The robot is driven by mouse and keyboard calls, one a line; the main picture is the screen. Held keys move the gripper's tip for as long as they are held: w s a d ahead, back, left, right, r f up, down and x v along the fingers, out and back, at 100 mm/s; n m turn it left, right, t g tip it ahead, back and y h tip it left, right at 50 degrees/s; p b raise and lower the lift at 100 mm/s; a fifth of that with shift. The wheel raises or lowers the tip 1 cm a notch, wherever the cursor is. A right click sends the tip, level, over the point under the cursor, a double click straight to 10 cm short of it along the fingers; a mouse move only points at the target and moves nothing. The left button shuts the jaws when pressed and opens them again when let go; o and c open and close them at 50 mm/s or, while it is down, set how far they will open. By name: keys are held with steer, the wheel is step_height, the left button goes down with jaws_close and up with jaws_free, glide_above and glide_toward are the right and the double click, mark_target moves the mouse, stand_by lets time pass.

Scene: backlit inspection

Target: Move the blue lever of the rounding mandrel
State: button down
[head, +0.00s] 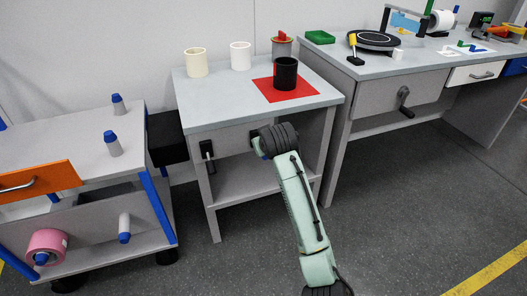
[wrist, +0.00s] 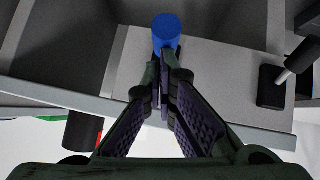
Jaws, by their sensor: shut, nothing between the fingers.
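The blue knob of a lever (wrist: 166,28) shows in the wrist view, at the top middle, in front of the grey front panel of the small table. My gripper (wrist: 164,72) is shut and empty. Its fingertips lie right at the knob's lower edge in that view; I cannot tell whether they touch it. The lever's shaft is mostly hidden by the fingers. In the head view my gripper (head: 256,142) is at the small table's front panel, and the wrist largely hides the lever.
A black plate with a pale lever (head: 207,150) is on the same panel, left of my gripper; it also shows in the wrist view (wrist: 272,88). A black cup (head: 286,74) stands on a red mat (head: 266,91) on the small table (head: 216,101). A cart (head: 70,150) stands left.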

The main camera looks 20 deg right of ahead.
mark_target(265, 158)
steer(key=f+t+b, duration=0.1)
steer(key=b, duration=0.1)
steer(key=f+t+b, duration=0.1)
steer(key=f+b, duration=0.1)
steer(key=shift+s+f+t+b, duration=0.2)
steer(key=shift+s+t+b, duration=0.15)
steer(key=shift+s+t, duration=0.05)
steer(key=shift+s+f+t+b, duration=0.1)
steer(key=shift+f+t+b, duration=0.5)
steer(key=shift+b, duration=0.55)
steer(key=shift+f, duration=0.1)
